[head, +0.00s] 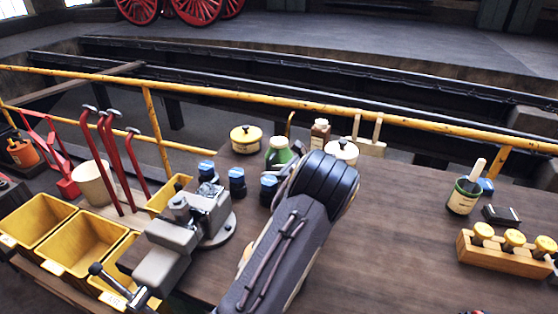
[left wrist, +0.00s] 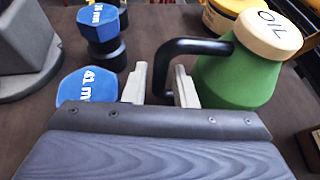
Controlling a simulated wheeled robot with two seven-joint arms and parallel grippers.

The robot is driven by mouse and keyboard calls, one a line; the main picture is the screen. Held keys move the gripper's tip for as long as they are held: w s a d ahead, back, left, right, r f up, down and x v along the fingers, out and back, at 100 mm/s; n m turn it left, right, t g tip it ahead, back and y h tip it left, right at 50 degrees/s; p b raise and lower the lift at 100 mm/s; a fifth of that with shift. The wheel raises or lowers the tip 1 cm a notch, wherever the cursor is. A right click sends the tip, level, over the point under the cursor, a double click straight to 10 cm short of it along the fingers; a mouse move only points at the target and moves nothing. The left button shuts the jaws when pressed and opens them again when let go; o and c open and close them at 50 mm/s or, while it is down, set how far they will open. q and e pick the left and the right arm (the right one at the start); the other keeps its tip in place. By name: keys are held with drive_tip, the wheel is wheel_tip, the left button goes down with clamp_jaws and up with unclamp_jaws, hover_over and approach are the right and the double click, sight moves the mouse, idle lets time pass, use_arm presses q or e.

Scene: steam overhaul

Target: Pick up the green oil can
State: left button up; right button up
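The green oil can (left wrist: 235,78) stands upright on the bench, with a cream top marked OIL and a black handle (left wrist: 195,46) on its left side. In the head view the can (head: 276,157) is partly hidden behind my left arm. My left gripper (left wrist: 160,88) is open at the handle. The upright part of the handle lies between its two pale fingers, close to the right finger, with a gap to the left finger. In the head view the gripper is mostly hidden by my arm. My right gripper is not in view.
Blue-topped sockets (head: 237,180) stand left of the can, one close to the left finger (left wrist: 90,85). A grey vise (head: 190,225) is further left. A yellow tin (head: 246,138), brown bottle (head: 320,133) and cream-lidded tin (head: 342,152) stand behind. The bench's right middle is clear.

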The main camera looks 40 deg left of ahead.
use_arm(q)
drive_tip(key=shift+c, duration=0.4)
clamp_jaws()
drive_tip(key=shift+r, duration=0.1)
